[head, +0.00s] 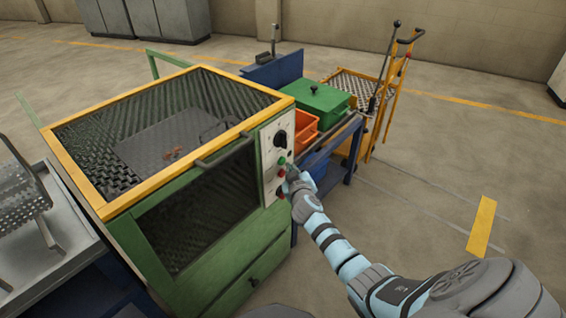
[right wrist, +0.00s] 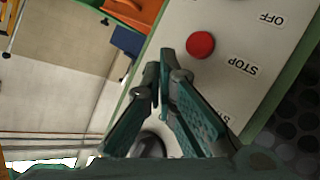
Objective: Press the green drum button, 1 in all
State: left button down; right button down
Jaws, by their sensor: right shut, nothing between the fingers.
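The green drum button (head: 282,160) sits on the pale control panel (head: 268,153) at the front right corner of a green machine with a yellow top frame. A black dial (head: 280,139) is above it and red buttons are below it. My right gripper (head: 290,172) is shut and empty, close to the panel just below and right of the green button; I cannot tell whether it touches. In the right wrist view the shut fingers (right wrist: 162,72) point at the panel beside a red button (right wrist: 200,45) labelled STOP. The green button does not show there. My left gripper is not in view.
A mesh guard covers the machine, with a handle (head: 225,149) along its front. Right of the panel are an orange bin (head: 304,122), a green box (head: 322,101) and a yellow trolley (head: 392,95). A grey perforated rack (head: 18,198) stands at left. Floor at right is clear.

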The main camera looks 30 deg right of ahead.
jog(key=shift+w+a, duration=0.1)
jog(key=shift+w, duration=0.2)
